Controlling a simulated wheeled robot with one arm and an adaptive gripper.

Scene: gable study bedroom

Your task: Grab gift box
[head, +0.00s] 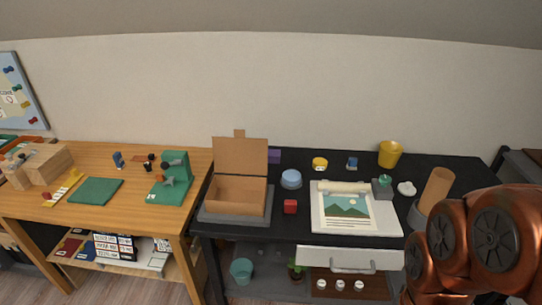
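An open brown cardboard box (238,194) with its lid raised stands on a grey base (235,218) at the left of the dark desk. A small red box (290,206) sits just right of it, and a purple box (274,156) lies behind, partly hidden by the raised lid. A light blue round box or tin (291,178) stands between them. I cannot tell for sure which is the gift box. My copper-coloured arm links fill the lower right; my gripper is not in view.
The black desk (460,170) also bears a picture sheet on a white board (329,222), a yellow cup (390,153) and a tan cylinder (438,186). A wooden desk (128,204) adjoins on the left.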

